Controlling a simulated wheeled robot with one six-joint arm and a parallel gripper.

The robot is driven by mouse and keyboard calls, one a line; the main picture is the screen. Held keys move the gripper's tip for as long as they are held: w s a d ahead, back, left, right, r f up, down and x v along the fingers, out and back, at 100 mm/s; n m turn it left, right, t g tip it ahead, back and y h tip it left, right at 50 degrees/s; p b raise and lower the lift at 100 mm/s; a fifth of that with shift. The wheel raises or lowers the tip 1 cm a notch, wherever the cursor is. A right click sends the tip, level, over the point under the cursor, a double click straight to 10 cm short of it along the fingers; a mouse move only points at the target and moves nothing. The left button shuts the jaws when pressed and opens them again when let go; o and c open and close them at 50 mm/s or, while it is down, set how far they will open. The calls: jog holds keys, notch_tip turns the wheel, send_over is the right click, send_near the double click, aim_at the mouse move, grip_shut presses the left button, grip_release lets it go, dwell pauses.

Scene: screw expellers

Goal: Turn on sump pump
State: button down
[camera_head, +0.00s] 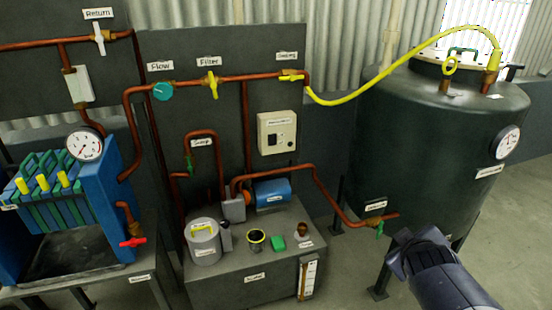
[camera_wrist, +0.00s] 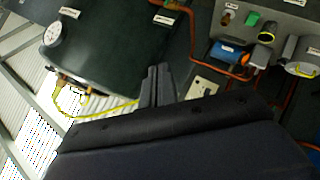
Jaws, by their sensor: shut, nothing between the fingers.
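A beige control box (camera_head: 277,132) with a dark switch and a small round knob is mounted on the dark panel; its label is too small to read. A blue pump motor (camera_head: 272,194) sits on a grey tank (camera_head: 250,285) below it. The motor also shows in the wrist view (camera_wrist: 228,52), as does part of the beige box (camera_wrist: 203,86). My gripper (camera_head: 407,241) is at the lower right, in front of the large dark tank and well apart from the box. In the wrist view its fingers (camera_wrist: 158,74) are together and empty; they partly overlap the view near the box.
The large dark vessel (camera_head: 430,150) with a yellow hose (camera_head: 400,72) stands at the right. Copper pipes (camera_head: 335,205) with a green valve handle (camera_head: 380,230) run between it and the grey tank. A blue filter press (camera_head: 105,210) stands at the left. Concrete floor is free in front right.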

jog(key=w+d+f+n+t+y+b, duration=0.2)
jog(key=w+f+n+t+y+b, duration=0.1)
jog(key=f+n+b, duration=0.3)
jog(key=w+d+f+n+t+y+b, duration=0.2)
jog(key=w+f+n+b, duration=0.3)
jog(key=f+b, duration=0.5)
jog(key=d+f+n+y, duration=0.1)
jog(key=n, duration=0.1)
jog(key=shift+w+n+t+y, duration=0.3)
jog(key=shift+t, duration=0.1)
jog(key=shift+d, duration=0.1)
